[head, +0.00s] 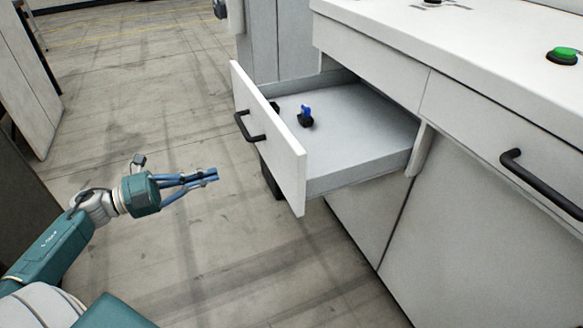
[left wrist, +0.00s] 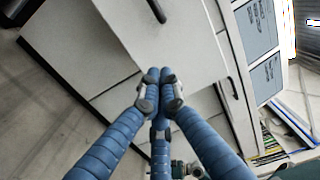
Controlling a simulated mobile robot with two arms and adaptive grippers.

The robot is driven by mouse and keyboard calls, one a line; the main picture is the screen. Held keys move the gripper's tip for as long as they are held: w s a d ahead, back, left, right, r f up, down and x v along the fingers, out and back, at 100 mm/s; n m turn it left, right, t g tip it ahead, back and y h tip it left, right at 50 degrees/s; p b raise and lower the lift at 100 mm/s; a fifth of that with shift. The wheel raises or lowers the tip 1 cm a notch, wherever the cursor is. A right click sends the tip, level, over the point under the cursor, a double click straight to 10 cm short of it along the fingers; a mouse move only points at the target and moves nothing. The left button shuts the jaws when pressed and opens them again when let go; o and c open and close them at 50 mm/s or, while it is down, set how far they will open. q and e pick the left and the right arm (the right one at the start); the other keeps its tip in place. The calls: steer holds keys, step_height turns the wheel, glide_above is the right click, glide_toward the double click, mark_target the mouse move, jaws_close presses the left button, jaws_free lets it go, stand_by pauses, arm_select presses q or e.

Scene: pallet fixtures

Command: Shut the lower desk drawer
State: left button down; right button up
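The desk drawer (head: 272,140) is pulled well out from the white desk, with a black bar handle (head: 249,128) on its front. In the left wrist view, its pale front (left wrist: 165,42) appears ahead of the fingers. My left gripper (head: 214,175) is left of and below the drawer front in the head view, apart from it. Its blue fingers point toward the drawer. In the left wrist view, the fingertips (left wrist: 160,80) meet with nothing seen between them. My right gripper is not in view.
A small blue-and-black object (head: 305,116) is inside the drawer. The white desk top (head: 480,35) carries a green button (head: 563,55). Another closed front with a black handle (head: 540,183) is at right. The concrete floor (head: 215,255) around my left arm is clear.

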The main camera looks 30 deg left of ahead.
mark_target(273, 157)
arm_select(q)
steer(key=x, duration=1.2)
steer(key=shift+d+r+b, duration=0.2)
steer(key=shift+d+b, duration=0.05)
steer(key=shift+b, duration=0.1)
steer(key=shift+w+d, duration=0.45)
steer(key=shift+w, duration=0.15)
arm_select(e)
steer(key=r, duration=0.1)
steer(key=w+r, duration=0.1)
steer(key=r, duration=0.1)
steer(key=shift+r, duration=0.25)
arm_select(q)
steer(key=shift+d, duration=0.1)
